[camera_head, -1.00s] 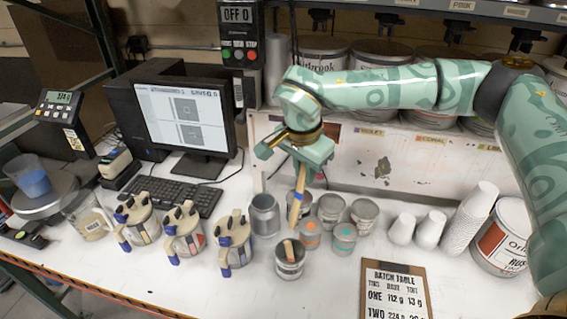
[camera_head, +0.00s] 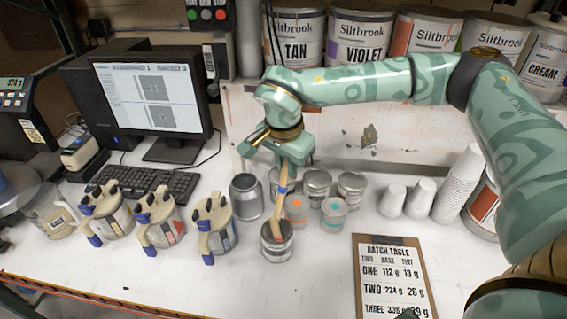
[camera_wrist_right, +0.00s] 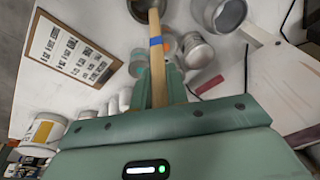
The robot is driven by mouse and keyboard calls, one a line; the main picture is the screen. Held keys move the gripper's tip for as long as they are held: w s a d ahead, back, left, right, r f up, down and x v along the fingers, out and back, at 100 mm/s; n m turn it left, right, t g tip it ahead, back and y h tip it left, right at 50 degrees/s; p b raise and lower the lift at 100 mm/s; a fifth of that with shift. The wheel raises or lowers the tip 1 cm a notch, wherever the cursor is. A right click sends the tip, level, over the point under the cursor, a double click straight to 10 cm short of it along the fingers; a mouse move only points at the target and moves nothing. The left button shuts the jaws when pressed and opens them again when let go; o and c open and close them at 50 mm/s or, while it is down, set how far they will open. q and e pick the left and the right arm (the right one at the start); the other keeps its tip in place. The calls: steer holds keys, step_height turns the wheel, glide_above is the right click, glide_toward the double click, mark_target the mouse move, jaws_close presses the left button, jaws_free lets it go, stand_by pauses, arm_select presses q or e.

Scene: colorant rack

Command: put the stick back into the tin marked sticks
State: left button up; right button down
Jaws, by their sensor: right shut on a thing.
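The stick (camera_head: 280,208) is pale wood with a blue band. My right gripper (camera_head: 285,163) is shut on its upper part and holds it nearly upright, slightly tilted. Its lower end overlaps the mouth of a small open front tin (camera_head: 277,250); I cannot tell how deep it is. An open grey metal tin (camera_head: 246,200) stands behind and left of the front tin. I cannot read a sticks label on either. My left gripper is not in view.
Several handled pots (camera_head: 213,228) stand left, white cups (camera_head: 420,198) right. A batch table clipboard (camera_head: 393,280) lies front right. The bench front is mostly clear.

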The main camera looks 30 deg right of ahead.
mark_target(282, 188)
steer(key=shift+w+a+f+b, duration=0.15)
steer(key=shift+f+b, duration=0.6)
steer(key=shift+f, duration=0.8)
steer(key=shift+s+a+f+b, duration=0.15)
steer(key=shift+f+b, duration=0.6)
steer(key=shift+f, duration=0.85)
steer(key=shift+w+a+f+b, duration=0.1)
steer(key=shift+a+f+b, duration=0.15)
steer(key=shift+f+b, duration=0.9)
steer(key=shift+f+p, duration=0.4)
steer(key=c, duration=1.3)
jaws_free()
steer(key=shift+r, duration=0.1)
step_height(282, 188, up, 16)
steer(key=s+a+p, duration=0.1)
steer(key=s+a, duration=0.1)
steer(key=shift+s+a, duration=0.15)
